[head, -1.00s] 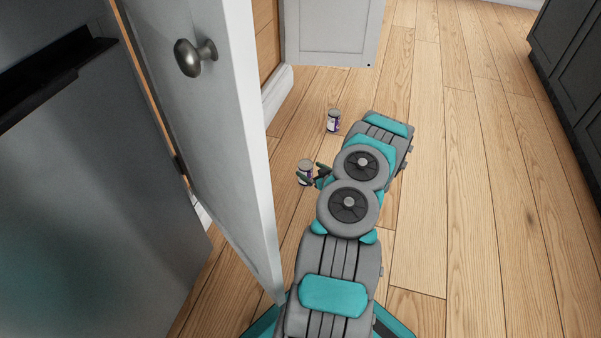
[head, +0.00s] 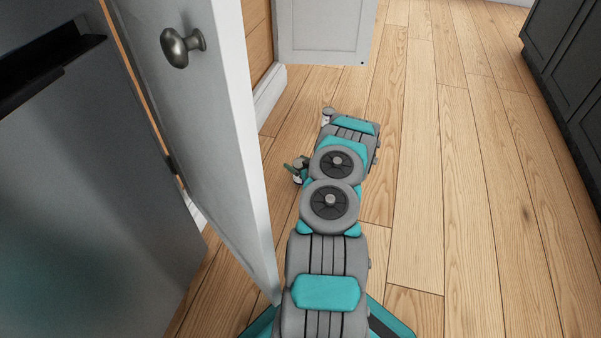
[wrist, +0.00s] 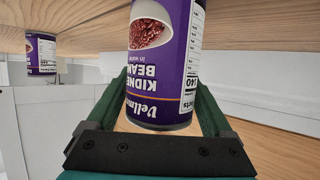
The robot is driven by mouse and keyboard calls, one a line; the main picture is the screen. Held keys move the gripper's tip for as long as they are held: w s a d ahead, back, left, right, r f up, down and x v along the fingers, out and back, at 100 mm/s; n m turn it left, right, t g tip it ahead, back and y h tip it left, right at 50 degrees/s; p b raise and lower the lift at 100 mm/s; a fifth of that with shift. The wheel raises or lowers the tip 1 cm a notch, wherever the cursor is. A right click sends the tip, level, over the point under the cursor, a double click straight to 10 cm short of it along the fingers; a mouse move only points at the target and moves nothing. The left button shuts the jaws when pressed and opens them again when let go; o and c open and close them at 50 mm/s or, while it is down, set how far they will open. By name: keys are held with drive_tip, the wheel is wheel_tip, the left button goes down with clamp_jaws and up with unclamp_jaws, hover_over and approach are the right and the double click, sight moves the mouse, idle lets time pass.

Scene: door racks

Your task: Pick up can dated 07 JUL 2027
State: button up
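A purple kidney bean can (wrist: 160,70) fills the middle of the wrist view, upside down in that picture. My gripper (wrist: 164,88) has one finger on each side of it. The fingers look open, with little room at the sides; I cannot tell whether they touch it. In the head view this can (head: 298,179) shows only partly beside my gripper (head: 299,168). A second purple can (wrist: 41,53) stands farther off, at the left of the wrist view. In the head view only part of that second can (head: 327,114) shows past my arm. No date is readable on either can.
An open white door (head: 225,130) with a round knob (head: 180,47) stands close to the left of my arm. A grey fridge (head: 80,200) is at far left. Dark cabinets (head: 570,70) line the right. The wooden floor (head: 450,180) is clear between.

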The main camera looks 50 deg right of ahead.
clamp_jaws()
idle(0.5)
drive_tip(key=shift+r, duration=0.15)
